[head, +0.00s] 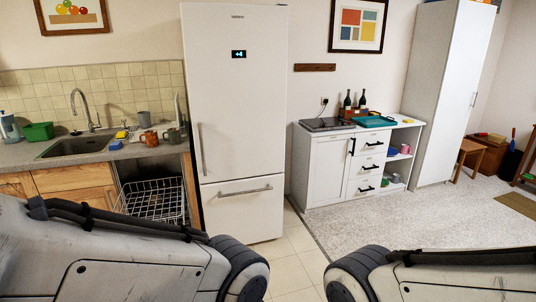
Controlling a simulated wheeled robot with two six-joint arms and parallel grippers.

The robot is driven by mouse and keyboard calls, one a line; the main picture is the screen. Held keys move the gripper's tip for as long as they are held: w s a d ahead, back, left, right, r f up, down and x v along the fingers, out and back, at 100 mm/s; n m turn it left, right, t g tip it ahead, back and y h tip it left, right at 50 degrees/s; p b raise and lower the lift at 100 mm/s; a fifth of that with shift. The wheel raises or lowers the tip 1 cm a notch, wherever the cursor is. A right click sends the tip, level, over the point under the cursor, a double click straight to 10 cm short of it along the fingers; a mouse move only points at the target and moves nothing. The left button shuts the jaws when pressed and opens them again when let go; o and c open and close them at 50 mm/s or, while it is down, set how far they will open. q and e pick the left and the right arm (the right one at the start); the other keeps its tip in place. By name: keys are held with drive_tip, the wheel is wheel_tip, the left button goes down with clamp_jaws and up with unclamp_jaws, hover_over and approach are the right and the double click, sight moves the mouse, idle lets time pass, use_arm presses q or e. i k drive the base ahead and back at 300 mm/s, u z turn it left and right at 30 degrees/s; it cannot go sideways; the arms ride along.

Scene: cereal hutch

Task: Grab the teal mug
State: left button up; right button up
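I cannot make out a clearly teal mug; the cups are small at this distance. A white hutch (330,165) with open shelves at its right end stands right of the fridge. Its upper shelf holds a bluish cup-like item (392,152) and a pink one (405,149). Its lower shelf holds a small green item (385,182) and a greyish one. A grey-green mug (173,137) and an orange-brown mug (149,138) stand on the sink counter at left. Parts of both my arms fill the bottom of the head view; neither gripper shows.
A teal tray (375,121), two dark bottles and a dark hob lie on the hutch top. The fridge (235,100) stands between sink counter and hutch. A pulled-out wire rack (155,203) sits below the counter. The carpet (400,220) before the hutch is clear.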

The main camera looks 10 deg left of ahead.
sight(173, 133)
drive_tip(key=i, duration=3.95)
drive_tip(key=u, duration=3.05)
